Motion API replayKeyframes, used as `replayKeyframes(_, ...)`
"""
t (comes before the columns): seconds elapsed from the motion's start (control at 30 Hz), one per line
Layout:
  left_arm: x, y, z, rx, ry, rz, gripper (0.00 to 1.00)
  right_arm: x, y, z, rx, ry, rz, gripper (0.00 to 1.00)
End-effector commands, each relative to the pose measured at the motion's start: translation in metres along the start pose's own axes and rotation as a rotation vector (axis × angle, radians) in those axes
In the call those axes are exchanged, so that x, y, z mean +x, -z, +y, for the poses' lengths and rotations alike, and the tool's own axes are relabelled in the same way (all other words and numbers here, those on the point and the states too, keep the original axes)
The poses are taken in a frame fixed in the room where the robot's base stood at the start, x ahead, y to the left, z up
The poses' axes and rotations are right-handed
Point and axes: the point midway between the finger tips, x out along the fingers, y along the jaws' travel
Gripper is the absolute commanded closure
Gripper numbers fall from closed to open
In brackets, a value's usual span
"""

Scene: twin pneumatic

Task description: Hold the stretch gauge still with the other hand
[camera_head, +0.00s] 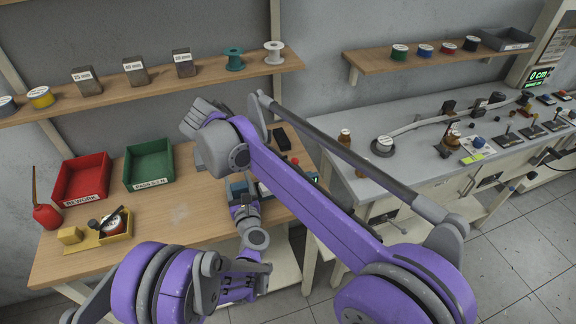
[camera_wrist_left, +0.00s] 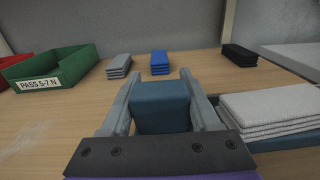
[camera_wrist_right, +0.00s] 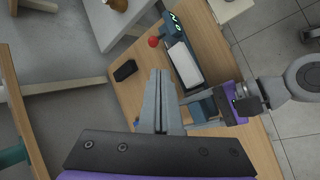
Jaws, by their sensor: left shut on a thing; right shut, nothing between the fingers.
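The stretch gauge is a long teal-blue bench device with a lit green display (camera_wrist_right: 175,18), a red knob (camera_wrist_right: 154,41) and a pale stack (camera_wrist_right: 183,62) lying on it. My left gripper (camera_head: 240,192) is shut on the teal block (camera_wrist_left: 160,105) at its near end; the block sits between both fingers in the left wrist view. In the head view my right arm hides much of the gauge. My right gripper (camera_wrist_right: 162,78) is shut and empty, above the wooden bench to the left of the gauge in the right wrist view, apart from it.
A red tray (camera_head: 82,178) and a green tray (camera_head: 149,165) stand on the left of the bench (camera_head: 180,215). Blue (camera_wrist_left: 159,62), grey (camera_wrist_left: 119,66) and black (camera_wrist_left: 238,55) pieces lie behind the gauge. A grey bench (camera_head: 350,105) stands to the right.

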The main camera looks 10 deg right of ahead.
Motion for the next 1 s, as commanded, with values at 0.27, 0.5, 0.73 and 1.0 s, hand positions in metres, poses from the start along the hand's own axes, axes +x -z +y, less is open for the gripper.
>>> replayKeyframes(0.27, 0.0, 0.0, 0.0, 0.0, 0.0, 0.0, 1.0, -0.007, -0.011, -0.026, -0.656, -0.094, 0.033, 1.0)
replayKeyframes(0.5, 0.0, 0.0, 0.0, 0.0, 0.0, 0.0, 1.0, -0.011, -0.021, -0.046, -1.134, -0.176, 0.019, 1.0)
replayKeyframes(0.73, 0.0, 0.0, 0.0, 0.0, 0.0, 0.0, 1.0, -0.012, -0.026, -0.054, -1.35, -0.214, 0.001, 1.0)
replayKeyframes(1.0, 0.0, 0.0, 0.0, 0.0, 0.0, 0.0, 1.0, -0.012, -0.026, -0.055, -1.375, -0.218, -0.001, 1.0)
